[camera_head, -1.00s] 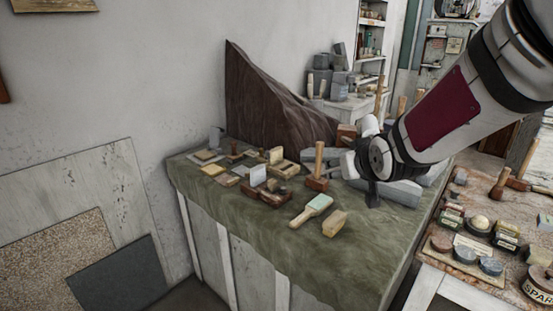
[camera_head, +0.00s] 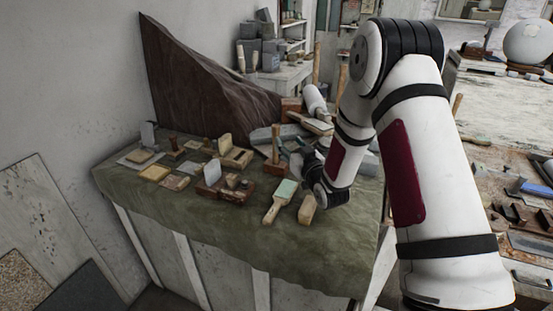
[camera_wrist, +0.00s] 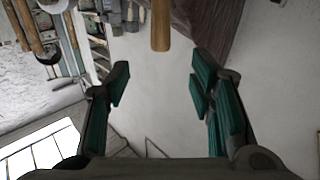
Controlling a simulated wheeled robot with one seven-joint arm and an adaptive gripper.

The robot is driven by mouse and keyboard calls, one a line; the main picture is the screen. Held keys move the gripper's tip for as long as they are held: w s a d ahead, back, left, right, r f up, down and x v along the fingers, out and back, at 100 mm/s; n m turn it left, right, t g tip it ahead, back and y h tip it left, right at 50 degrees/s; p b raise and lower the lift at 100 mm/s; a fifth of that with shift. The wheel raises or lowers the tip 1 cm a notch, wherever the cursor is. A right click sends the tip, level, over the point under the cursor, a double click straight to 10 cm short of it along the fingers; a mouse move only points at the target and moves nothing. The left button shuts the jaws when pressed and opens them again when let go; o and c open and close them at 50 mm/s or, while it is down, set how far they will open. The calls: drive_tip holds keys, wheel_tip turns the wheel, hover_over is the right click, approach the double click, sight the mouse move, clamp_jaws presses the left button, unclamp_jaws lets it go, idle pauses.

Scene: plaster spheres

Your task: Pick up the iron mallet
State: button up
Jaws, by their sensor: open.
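A mallet with an upright wooden handle (camera_head: 275,138) and a brown block head (camera_head: 274,167) stands head down on the cloth-covered table. I cannot tell whether its head is iron. My gripper (camera_head: 289,152) is just right of this mallet, low over the table, and partly hidden by my wrist. In the wrist view, my gripper (camera_wrist: 158,85) is open and empty, with teal pads on both fingers. A wooden handle (camera_wrist: 161,25) shows at the top, in line with the gap between the fingers but beyond the tips. Its head is out of that view.
The green cloth (camera_head: 215,240) is bare along the table's front. A pale-bladed brush-like tool (camera_head: 281,197) and a tan block (camera_head: 307,209) lie in front of the gripper. Wooden boxes and tiles fill the left. A dark brown slab (camera_head: 195,85) leans behind, with grey blocks beside it.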

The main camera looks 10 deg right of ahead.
sight(277, 129)
drive_tip(key=w, duration=0.4)
drive_tip(key=w+a, duration=0.1)
drive_tip(key=w, duration=0.3)
drive_tip(key=w+a, duration=0.1)
drive_tip(key=w, duration=0.2)
drive_tip(key=shift+w, duration=0.4)
clamp_jaws()
drive_tip(key=shift+w+r, duration=0.1)
drive_tip(key=shift+r, duration=0.15)
